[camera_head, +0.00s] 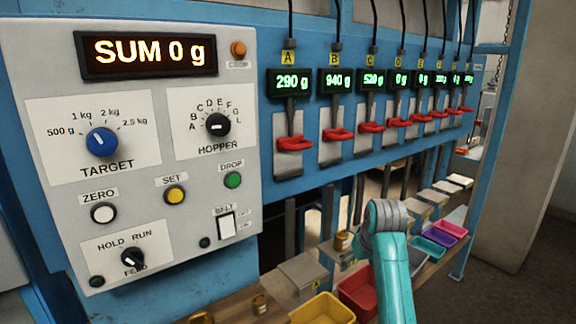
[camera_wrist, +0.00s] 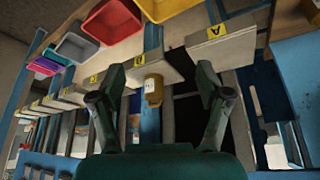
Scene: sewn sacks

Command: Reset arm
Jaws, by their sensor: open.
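My gripper (camera_wrist: 163,105) shows in the wrist view with its two dark fingers spread apart. It is open, and nothing is clasped between the fingers. A small brass-coloured weight with a pale label (camera_wrist: 153,90) shows between the fingers in the picture; I cannot tell how far beyond them it is. In the head view my teal arm (camera_head: 389,255) rises at the lower middle, in front of the shelf with the bins. The gripper itself is not seen in that view.
A grey control panel (camera_head: 150,215) with a "SUM 0 g" display (camera_head: 148,52) stands at left. Lettered hoppers with red levers (camera_head: 290,143) run along the blue frame. Yellow (camera_head: 322,310), red (camera_head: 357,292) and other coloured bins line the shelf.

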